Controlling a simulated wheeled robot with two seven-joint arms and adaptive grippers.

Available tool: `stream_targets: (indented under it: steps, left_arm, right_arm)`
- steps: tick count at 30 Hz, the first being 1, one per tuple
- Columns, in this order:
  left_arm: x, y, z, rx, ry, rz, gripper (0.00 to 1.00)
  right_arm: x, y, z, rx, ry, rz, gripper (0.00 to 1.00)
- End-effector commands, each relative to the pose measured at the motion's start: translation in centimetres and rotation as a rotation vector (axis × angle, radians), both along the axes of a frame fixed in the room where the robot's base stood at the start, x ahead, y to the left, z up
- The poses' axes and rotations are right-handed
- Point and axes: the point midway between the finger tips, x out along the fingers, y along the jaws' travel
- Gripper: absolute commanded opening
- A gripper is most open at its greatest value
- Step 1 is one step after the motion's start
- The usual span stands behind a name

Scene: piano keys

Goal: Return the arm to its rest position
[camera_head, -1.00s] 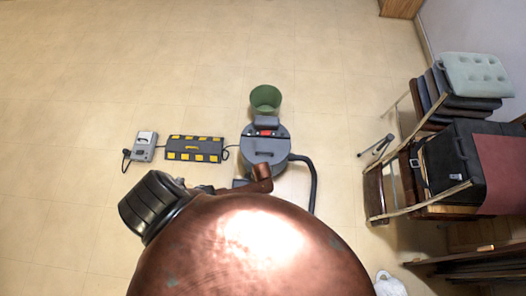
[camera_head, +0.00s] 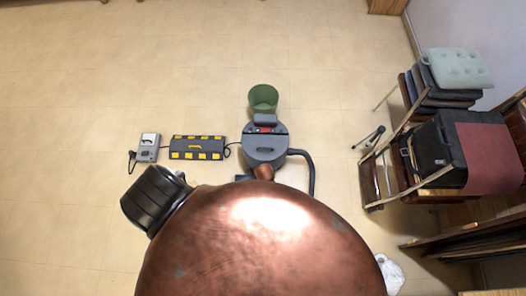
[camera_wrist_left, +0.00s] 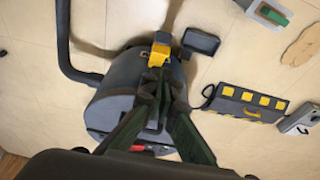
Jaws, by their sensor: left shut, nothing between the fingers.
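My left gripper (camera_wrist_left: 157,80) shows only in the left wrist view. Its dark green fingers come together at the tips, shut with nothing between them. It shows in front of a grey vacuum cleaner (camera_wrist_left: 105,105); the gap to it cannot be judged. No gripper shows in the head view. A large copper-coloured rounded form (camera_head: 255,245) fills the lower middle there, with a black ribbed cylinder (camera_head: 152,203) at its upper left. I cannot tell whether these are parts of me. My right gripper is out of view, and no piano keys show.
The vacuum cleaner (camera_head: 264,148) stands beyond the copper form, with a green bin (camera_head: 263,97) behind it. A black-and-yellow case (camera_head: 198,148) and a grey device (camera_head: 148,146) lie to its left. Chairs with stacked cushions (camera_head: 458,68) stand right. The far floor is clear.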

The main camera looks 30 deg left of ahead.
Motion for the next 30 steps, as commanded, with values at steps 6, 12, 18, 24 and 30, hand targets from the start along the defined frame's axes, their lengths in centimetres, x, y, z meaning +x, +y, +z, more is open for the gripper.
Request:
stream_targets:
  steps: [6, 12, 18, 24, 30]
  left_arm:
    - [0.0, 0.0, -0.1, 0.0, 0.0, -0.001, 0.0]
    - [0.0, 0.0, -0.1, 0.0, 0.0, 0.0, 0.0]
    - [-0.8, 0.3, -0.5, 0.0, 0.009, -0.01, 0.0]
    - [-9.0, 2.3, -4.7, -0.017, 0.086, -0.155, 0.0]
    - [-22.6, 5.1, -9.3, -0.04, 0.164, -0.395, 0.0]
  right_arm:
    - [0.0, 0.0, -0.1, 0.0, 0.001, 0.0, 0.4]
    - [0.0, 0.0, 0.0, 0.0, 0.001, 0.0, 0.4]
    - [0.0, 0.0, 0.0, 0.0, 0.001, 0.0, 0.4]
    - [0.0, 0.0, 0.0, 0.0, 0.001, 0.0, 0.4]
    - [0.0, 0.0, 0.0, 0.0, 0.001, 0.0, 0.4]
